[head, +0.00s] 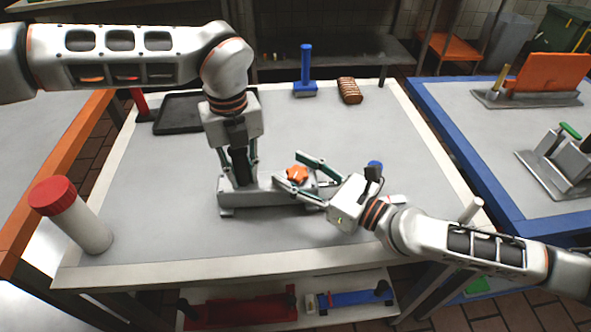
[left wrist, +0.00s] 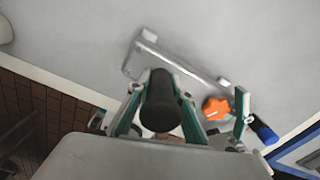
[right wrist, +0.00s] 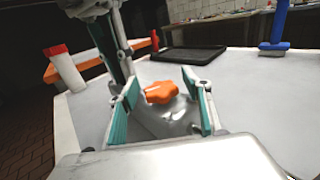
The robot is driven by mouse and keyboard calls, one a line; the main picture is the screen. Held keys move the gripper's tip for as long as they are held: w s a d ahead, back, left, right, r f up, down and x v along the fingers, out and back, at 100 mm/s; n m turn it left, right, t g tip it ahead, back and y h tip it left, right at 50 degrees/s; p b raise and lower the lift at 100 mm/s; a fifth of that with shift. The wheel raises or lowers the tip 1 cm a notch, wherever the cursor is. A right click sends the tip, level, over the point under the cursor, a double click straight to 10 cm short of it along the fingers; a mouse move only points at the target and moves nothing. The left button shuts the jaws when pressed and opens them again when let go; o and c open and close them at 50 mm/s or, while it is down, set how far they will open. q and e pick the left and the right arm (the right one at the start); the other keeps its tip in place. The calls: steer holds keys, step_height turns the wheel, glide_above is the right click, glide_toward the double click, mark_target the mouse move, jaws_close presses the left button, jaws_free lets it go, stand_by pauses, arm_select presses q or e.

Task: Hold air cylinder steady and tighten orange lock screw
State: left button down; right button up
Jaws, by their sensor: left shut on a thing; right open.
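The grey metal fixture (head: 262,187) lies on the white table, and a dark upright cylinder (left wrist: 159,104) stands on its left part. My left gripper (head: 240,178) points down and is shut on this dark cylinder, the likely air cylinder. The orange lock screw (head: 297,174), a lobed knob, sits on the right part of the fixture; it also shows in the left wrist view (left wrist: 215,107). My right gripper (head: 308,178) is open, its fingers on either side of the knob; in the right wrist view the knob (right wrist: 161,92) lies between them with gaps.
A red-capped white cylinder (head: 82,215) stands at the table's front left. A black tray (head: 180,112), a blue-handled tool (head: 305,75) and a bread-like brown stack (head: 349,90) are at the back. A blue-ended part (head: 375,165) is just behind my right gripper.

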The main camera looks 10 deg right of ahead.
steer(key=c, duration=1.1)
steer(key=shift+c, duration=0.2)
steer(key=shift+r+m+t+h, duration=0.1)
steer(key=shift+m+t+h, duration=0.3)
steer(key=shift+t, duration=0.2)
steer(key=m+t+h, duration=0.3)
steer(key=m+h, duration=0.1)
steer(key=h, duration=0.2)
steer(key=m+h, duration=0.3)
steer(key=h, duration=0.1)
steer(key=m+t+h, duration=0.1)
steer(key=m+h, duration=0.1)
steer(key=h, duration=0.2)
steer(key=shift+w+d+m+t, duration=0.2)
steer(key=shift+m+t, duration=0.1)
steer(key=shift+m, duration=0.1)
steer(key=shift+h, duration=0.3)
